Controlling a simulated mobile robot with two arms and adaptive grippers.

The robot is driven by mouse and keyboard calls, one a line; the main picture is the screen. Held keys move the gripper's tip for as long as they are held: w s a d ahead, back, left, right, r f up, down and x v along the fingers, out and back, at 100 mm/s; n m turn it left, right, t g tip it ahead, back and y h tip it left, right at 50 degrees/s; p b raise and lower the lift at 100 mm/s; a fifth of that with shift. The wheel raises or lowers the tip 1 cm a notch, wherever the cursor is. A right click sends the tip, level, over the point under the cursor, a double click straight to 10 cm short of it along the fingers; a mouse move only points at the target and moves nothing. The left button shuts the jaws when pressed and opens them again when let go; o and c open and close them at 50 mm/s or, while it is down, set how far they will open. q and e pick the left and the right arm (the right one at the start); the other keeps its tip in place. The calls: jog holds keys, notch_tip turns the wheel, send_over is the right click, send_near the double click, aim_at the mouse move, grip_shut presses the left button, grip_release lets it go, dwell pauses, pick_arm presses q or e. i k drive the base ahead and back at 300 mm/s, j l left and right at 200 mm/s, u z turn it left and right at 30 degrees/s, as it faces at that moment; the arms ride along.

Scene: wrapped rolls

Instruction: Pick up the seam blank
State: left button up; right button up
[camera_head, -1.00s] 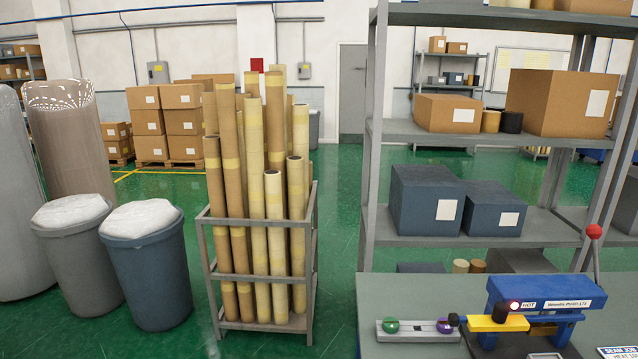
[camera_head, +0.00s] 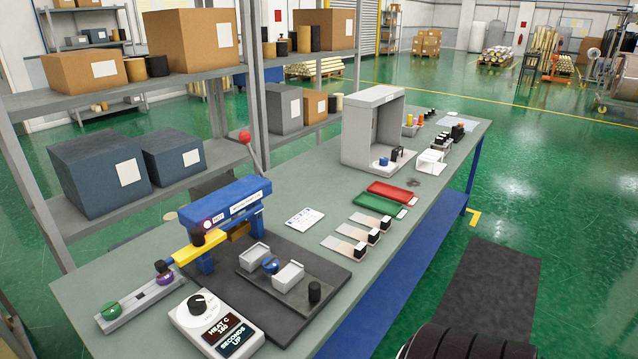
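I cannot tell for sure which thing is the seam blank. Candidates are several flat pale strips with black blocks at one end, lying side by side on the grey-green bench (camera_head: 290,220); one is the nearest strip (camera_head: 338,244). A blue sealing press (camera_head: 225,203) with a yellow arm and a red-knobbed lever stands to their left. In front of it a dark plate (camera_head: 325,280) bears two pale blocks and a small blue part between them.
A controller box (camera_head: 215,327) and a rail with green and purple knobs (camera_head: 140,298) sit at the near left. Red (camera_head: 393,191) and green (camera_head: 380,205) trays and a grey open-fronted box (camera_head: 372,128) stand farther back. Shelving (camera_head: 130,90) rises behind.

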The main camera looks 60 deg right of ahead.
aim_at(356, 253)
jog(key=z, duration=1.95)
